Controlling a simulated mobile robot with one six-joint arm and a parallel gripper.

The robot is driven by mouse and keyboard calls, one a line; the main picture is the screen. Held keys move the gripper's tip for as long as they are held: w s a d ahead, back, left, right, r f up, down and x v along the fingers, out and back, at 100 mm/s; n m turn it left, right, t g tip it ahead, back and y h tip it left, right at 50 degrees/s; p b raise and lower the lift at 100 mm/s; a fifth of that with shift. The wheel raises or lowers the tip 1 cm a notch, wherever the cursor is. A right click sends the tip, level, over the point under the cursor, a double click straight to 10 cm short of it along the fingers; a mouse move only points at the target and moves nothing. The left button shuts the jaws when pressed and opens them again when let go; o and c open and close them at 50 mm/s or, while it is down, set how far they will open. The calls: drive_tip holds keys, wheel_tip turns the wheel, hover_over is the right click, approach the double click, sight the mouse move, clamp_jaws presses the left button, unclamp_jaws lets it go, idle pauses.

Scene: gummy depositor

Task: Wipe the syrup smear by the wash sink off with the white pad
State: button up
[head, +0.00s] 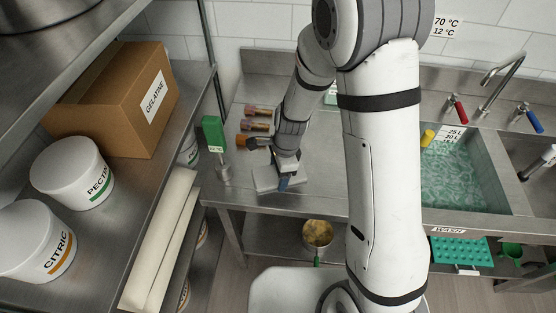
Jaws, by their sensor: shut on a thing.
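The white pad (265,179) is a flat pale block at the front edge of the steel counter, left of my arm. My gripper (286,172) points down at it and is shut on it. The pad is at or just above the counter top; I cannot tell if it touches. The wash sink (462,180) holds greenish, rippled water to the right, with a WASH label on its front. I cannot make out the syrup smear; my arm covers the counter just left of the sink.
A shelf with a gelatine box (118,98) and white tubs (72,172) fills the left. A pot (317,235) sits below the counter.

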drive_tip(key=shift+r, duration=1.5)
